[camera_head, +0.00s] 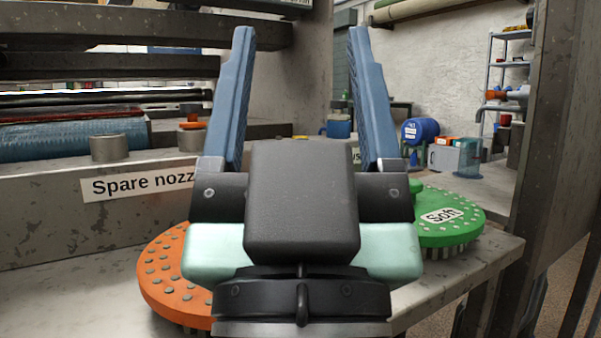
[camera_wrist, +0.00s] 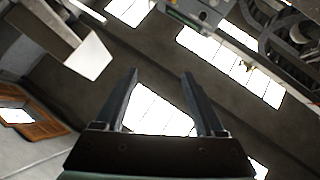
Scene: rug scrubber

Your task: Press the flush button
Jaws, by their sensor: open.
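My gripper (camera_head: 301,38) is open and empty, with its two blue fingers pointing up and apart in the head view. It also shows open in the wrist view (camera_wrist: 158,77), against the ceiling. I cannot make out a flush button for sure. A small blue piece (camera_head: 338,129) shows between the fingers, above a partly hidden label (camera_head: 356,157) whose few visible letters could be part of "Flush". The rest of that area is hidden behind my gripper. Nothing touches the fingertips.
An orange studded disc (camera_head: 168,277) and a green studded disc (camera_head: 452,216) lie on the metal shelf (camera_head: 462,272). A beam labelled "Spare nozz…" (camera_head: 140,184) bears metal cylinders (camera_head: 109,147). A thick post (camera_head: 556,130) stands at right; bars cross at upper left.

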